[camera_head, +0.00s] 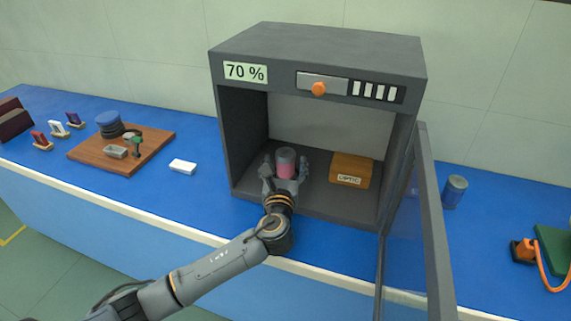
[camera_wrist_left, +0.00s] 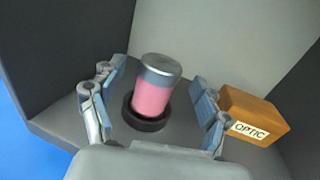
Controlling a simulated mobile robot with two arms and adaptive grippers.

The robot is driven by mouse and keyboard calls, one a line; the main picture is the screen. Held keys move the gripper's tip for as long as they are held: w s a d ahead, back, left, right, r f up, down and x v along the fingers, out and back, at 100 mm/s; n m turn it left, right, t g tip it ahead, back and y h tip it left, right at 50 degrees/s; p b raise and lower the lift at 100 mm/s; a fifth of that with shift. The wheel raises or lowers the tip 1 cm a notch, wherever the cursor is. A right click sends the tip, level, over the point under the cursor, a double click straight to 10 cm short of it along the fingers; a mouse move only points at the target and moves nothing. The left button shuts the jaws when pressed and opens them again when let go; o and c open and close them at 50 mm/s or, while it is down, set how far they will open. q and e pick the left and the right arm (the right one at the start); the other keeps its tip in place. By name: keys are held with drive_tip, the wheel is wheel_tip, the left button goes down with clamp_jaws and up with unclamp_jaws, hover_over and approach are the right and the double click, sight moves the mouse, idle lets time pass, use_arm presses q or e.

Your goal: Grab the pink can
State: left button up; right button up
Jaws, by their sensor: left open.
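The pink can (camera_head: 285,168) stands inside the open dark grey cabinet (camera_head: 310,45), with a grey top and a pink lower part. In the left wrist view the can (camera_wrist_left: 154,92) stands in a dark ring-shaped base (camera_wrist_left: 147,122). My left gripper (camera_head: 284,170) reaches into the cabinet. In the left wrist view its fingers (camera_wrist_left: 158,95) are spread to either side of the can, with gaps between them and the can. The gripper is open and empty. My right gripper is not in view.
An orange-brown box labelled OPTIC (camera_head: 351,170) sits right of the can, close to the right finger in the wrist view. The cabinet's glass door (camera_head: 408,225) stands open on the right. A grey-blue can (camera_head: 454,192) and a wooden board (camera_head: 90,155) are outside on the blue bench.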

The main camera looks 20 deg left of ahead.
use_arm(q)
drive_tip(key=x, duration=0.3)
drive_tip(key=shift+w, duration=0.3)
drive_tip(key=shift+c, duration=0.3)
drive_tip(key=c, duration=1.1)
drive_tip(key=shift+c, duration=1)
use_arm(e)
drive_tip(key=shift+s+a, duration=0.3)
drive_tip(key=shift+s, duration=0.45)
